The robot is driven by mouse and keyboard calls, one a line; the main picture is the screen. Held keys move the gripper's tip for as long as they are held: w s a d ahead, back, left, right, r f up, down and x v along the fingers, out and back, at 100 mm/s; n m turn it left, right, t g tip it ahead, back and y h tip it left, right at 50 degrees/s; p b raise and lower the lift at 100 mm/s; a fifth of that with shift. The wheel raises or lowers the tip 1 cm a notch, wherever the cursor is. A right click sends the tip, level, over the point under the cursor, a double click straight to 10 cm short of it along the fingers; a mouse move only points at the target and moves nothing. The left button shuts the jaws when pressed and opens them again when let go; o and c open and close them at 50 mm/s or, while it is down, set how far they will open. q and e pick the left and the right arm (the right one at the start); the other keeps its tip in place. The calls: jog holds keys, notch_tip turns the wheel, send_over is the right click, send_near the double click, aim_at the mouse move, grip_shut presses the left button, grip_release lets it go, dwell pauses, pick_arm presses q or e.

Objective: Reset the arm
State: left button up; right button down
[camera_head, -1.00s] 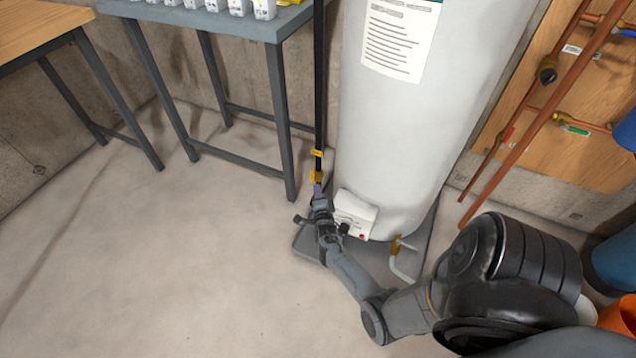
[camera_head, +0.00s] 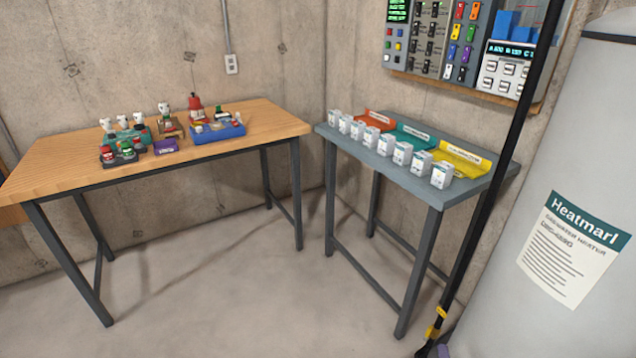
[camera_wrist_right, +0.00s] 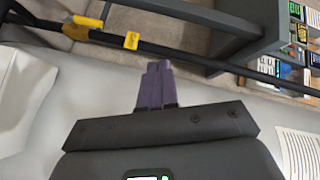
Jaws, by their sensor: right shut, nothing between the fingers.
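My right gripper (camera_wrist_right: 157,82) shows its two purple fingers pressed together in the right wrist view, with nothing between them. In the head view only a purple bit of the right gripper (camera_head: 443,351) shows at the bottom edge, beside the foot of a black pole (camera_head: 490,187). The pole and its yellow clips (camera_wrist_right: 131,40) cross the wrist view beyond the fingertips. I cannot tell whether the fingers touch it. The rest of my right arm is out of the head view. My left gripper is in neither view.
A white water heater (camera_head: 592,130) stands at the right, close to my right gripper. A grey table (camera_head: 385,180) holds white boxes and coloured bins. A wooden table (camera_head: 60,175) with small items stands at the left. A control panel (camera_head: 465,45) hangs above. Floor between is clear.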

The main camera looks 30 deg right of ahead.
jog(key=w+a+r+n+y+p, duration=0.45)
jog(key=a+r, duration=0.45)
jog(key=r, duration=0.3)
jog(key=s+a+r+n+g+y+p, duration=0.1)
jog(key=a+r+n+y+p, duration=0.25)
jog(key=a, duration=0.45)
jog(key=s+a+r+n+g+y+p, duration=0.15)
jog(key=a+r+n, duration=0.3)
jog(key=a, duration=0.45)
jog(key=s+a+r+n+g+y+p, duration=0.1)
jog(key=s+a+r+n+g+y, duration=0.1)
jog(key=s+a+r+n+g, duration=0.65)
pick_arm(q)
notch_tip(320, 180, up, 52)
jog(key=p, duration=3.8)
pick_arm(e)
notch_tip(320, 180, up, 36)
jog(key=s+a+n+t, duration=0.1)
jog(key=s+n+t, duration=0.1)
jog(key=s+n, duration=0.1)
pick_arm(q)
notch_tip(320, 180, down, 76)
jog(key=b, duration=7.5)
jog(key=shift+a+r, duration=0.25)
pick_arm(e)
notch_tip(320, 180, down, 75)
jog(key=shift+w+r, duration=0.15)
jog(key=shift+w, duration=0.05)
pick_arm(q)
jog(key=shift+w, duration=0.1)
